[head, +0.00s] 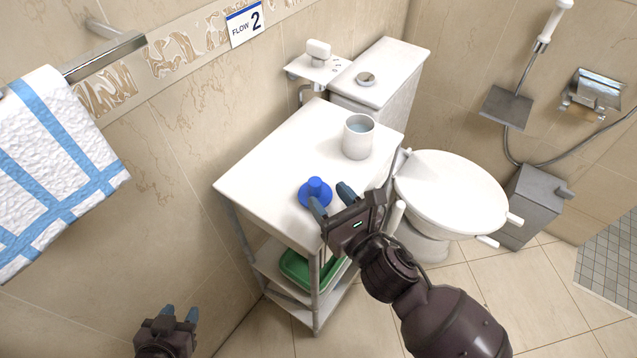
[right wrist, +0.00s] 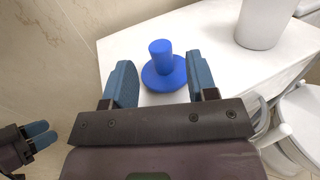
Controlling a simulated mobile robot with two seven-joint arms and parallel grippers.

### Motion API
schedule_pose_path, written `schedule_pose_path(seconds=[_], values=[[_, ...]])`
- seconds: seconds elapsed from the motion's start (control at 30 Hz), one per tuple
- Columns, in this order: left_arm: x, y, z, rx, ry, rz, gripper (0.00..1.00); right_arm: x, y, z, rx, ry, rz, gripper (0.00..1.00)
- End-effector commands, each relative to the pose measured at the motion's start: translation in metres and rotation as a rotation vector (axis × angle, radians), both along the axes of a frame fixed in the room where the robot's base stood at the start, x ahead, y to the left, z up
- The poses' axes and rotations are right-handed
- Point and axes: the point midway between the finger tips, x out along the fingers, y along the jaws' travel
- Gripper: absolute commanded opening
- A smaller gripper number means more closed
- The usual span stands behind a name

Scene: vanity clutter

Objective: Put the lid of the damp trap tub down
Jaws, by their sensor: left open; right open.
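A blue lid with a round upright knob (head: 315,190) lies on the white top of the cart (head: 262,165), near its front edge. The damp trap tub (head: 357,138), a white open cup-like tub with something bluish inside, stands uncovered further back on the same top. My right gripper (head: 332,198) is open beside the lid; in the right wrist view the lid (right wrist: 162,68) stands just beyond and between the two spread fingertips, not gripped. My left gripper (head: 180,314) is open and empty, low at the bottom left, away from the cart; it also shows in the right wrist view (right wrist: 40,136).
A green tray (head: 296,268) sits on the cart's lower shelf. The toilet (head: 450,190) and its cistern (head: 385,70) stand right of and behind the cart. A towel (head: 50,160) hangs at the left. The cart top's left part is clear.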

Motion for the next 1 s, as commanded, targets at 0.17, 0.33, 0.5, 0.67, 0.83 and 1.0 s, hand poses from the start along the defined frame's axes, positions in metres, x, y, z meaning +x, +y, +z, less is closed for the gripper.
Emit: schedule_pose_path(seconds=[0.17,0.33,0.5,0.67,0.83,1.0], values=[[0.000,0.000,0.001,0.000,-0.002,0.000,0.43,-0.030,-0.018,0.000,0.000,0.002,-0.001,0.53],[0.001,0.000,0.002,0.000,-0.004,0.000,0.43,-0.048,-0.029,0.000,0.000,0.001,0.000,0.53],[0.003,0.000,0.003,0.000,-0.007,-0.002,0.43,-0.056,-0.034,0.000,0.000,0.000,0.000,0.53],[0.004,0.000,0.003,0.000,-0.008,-0.002,0.43,-0.058,-0.035,0.000,-0.001,-0.001,0.000,0.53],[0.004,0.000,0.003,0.000,-0.008,-0.002,0.43,-0.057,-0.037,-0.002,0.027,0.023,-0.009,0.53],[0.004,0.000,0.003,0.000,-0.008,-0.002,0.43,-0.056,-0.056,-0.016,0.253,0.202,-0.080,0.53]])
